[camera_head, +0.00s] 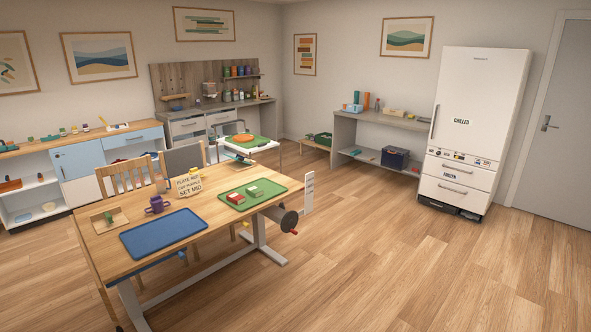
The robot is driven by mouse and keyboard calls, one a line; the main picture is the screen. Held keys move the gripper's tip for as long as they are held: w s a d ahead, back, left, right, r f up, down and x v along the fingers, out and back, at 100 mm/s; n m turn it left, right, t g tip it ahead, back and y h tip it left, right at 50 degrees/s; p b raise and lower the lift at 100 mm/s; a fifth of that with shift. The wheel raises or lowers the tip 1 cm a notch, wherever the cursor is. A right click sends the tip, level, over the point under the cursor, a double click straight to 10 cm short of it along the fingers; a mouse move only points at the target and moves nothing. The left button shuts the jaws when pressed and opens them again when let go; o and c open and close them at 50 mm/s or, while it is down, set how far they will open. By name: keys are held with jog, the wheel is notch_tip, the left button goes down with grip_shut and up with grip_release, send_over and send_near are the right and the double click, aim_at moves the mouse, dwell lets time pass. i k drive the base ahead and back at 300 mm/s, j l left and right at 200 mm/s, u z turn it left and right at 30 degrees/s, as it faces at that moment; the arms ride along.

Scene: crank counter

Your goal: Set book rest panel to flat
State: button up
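I cannot make out for certain which thing is the book rest panel. A small light wooden board (118,224) with a green piece (108,217) standing up on it is at the left end of the wooden table (218,211); it is too small to tell if it is a book rest. A sign (188,186) with printed words stands tilted at the table's back edge. My gripper is not in view.
A blue tray (163,234), a purple mug (157,205) and a green tray (270,187) with blocks are on the table. A dark crank wheel (289,221) is at its right end. Chairs (125,176) stand behind. Floor (400,265) to the right is clear.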

aim_at(238, 159)
jog(key=i+l, duration=0.1)
jog(key=i, duration=1.55)
jog(key=i+l+u, duration=0.1)
jog(key=i, duration=0.7)
jog(key=i+l+u, duration=0.2)
jog(key=i+u, duration=0.25)
jog(key=i, duration=0.2)
jog(key=i+l+u, duration=0.45)
jog(key=i, duration=0.2)
jog(key=i+l+u, duration=0.5)
jog(key=i+l, duration=0.3)
jog(key=i, duration=0.15)
